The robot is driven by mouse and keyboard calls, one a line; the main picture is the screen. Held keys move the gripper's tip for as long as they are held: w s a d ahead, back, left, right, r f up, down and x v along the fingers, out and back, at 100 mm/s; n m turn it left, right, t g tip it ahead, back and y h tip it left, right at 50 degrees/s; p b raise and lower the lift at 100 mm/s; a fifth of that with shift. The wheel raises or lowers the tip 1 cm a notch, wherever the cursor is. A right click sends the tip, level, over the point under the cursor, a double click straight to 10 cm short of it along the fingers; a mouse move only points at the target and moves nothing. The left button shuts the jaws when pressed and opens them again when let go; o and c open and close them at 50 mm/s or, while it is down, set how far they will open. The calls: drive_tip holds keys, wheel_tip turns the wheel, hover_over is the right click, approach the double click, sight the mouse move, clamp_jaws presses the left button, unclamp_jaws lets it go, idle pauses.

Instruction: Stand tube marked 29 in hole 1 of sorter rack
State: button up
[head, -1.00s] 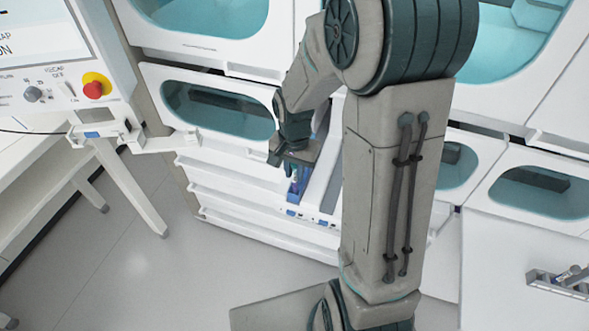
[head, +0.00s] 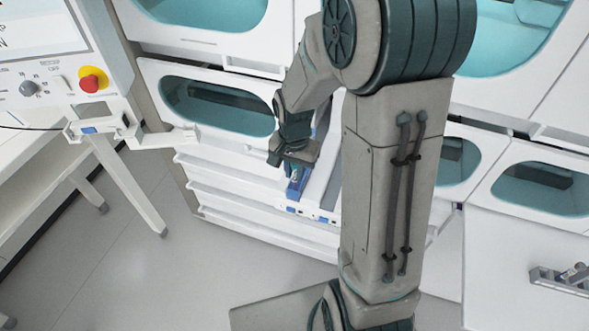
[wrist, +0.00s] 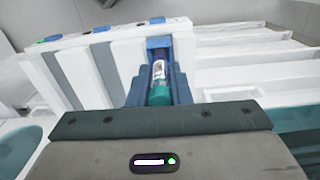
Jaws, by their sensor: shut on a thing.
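In the wrist view, a tube (wrist: 159,72) with a white label, a purple end and a teal end sits between the two blue fingers of my gripper (wrist: 162,84). The fingers are shut on it. The mark on its label is too small to read. In the head view, my gripper (head: 292,170) is low over the end of a blue-lined lane in the white track unit (head: 318,190). The tube is mostly hidden there. A small grey rack (head: 545,278) with a tube-like piece in it stands at the right edge; I cannot tell whether it is the sorter rack.
White lane walls (wrist: 100,62) run close beside the fingers. White cabinets with teal windows (head: 215,105) stand behind. A control panel with a red button (head: 90,83) is at the left. The white surface (head: 510,240) before the grey rack is clear.

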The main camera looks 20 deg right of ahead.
drive_tip(key=shift+f, duration=0.1)
drive_tip(key=o, duration=0.9)
wheel_tip(320, 180, up, 14)
idle(0.5)
drive_tip(key=shift+f, duration=0.1)
